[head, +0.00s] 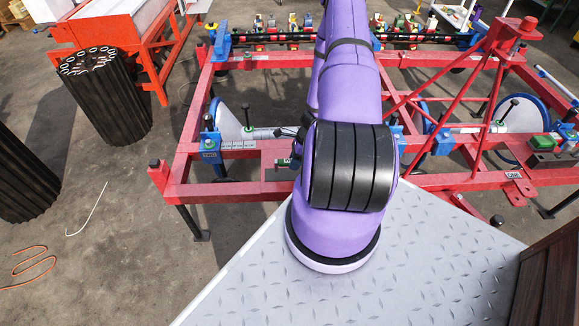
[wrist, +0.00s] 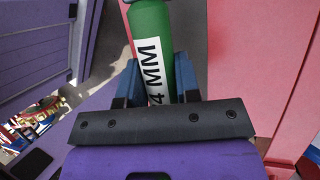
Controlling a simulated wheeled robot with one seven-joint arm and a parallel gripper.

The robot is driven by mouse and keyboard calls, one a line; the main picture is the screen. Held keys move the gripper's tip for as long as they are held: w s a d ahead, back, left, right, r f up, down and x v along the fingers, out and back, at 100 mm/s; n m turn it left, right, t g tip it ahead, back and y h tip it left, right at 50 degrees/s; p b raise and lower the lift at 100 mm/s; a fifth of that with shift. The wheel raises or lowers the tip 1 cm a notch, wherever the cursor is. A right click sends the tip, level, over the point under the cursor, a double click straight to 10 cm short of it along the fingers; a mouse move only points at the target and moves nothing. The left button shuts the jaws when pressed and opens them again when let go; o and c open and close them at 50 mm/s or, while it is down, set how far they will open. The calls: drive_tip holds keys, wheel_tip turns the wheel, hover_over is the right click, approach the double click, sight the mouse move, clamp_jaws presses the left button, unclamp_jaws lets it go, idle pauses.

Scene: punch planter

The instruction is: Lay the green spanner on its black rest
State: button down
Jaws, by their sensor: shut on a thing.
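The green spanner (wrist: 150,20) shows in the wrist view as a green bar with a white label reading "4 MM". My gripper (wrist: 157,82) is shut on it, one blue finger on each side. The spanner runs up out of the top of the wrist view, so its far end is hidden. I cannot pick out the black rest for certain in either view.
A red frame machine (head: 240,187) with blue brackets and discs spans the middle. A grey tread-plate deck (head: 400,285) is in front. Dark ribbed cylinders (head: 105,100) and an orange hose (head: 30,262) are at left.

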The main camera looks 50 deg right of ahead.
drive_tip(key=shift+w+a+f, duration=0.25)
drive_tip(key=shift+w, duration=0.25)
drive_tip(key=shift+w+a+f, duration=0.2)
drive_tip(key=shift+w, duration=0.25)
drive_tip(key=shift+s+f, duration=0.1)
drive_tip(key=shift+f, duration=1.1)
drive_tip(key=c, duration=0.8)
unclamp_jaws()
drive_tip(key=shift+d, duration=0.1)
drive_tip(key=shift+f, duration=0.2)
drive_tip(key=v, duration=1.1)
drive_tip(key=shift+s+d+f, duration=0.1)
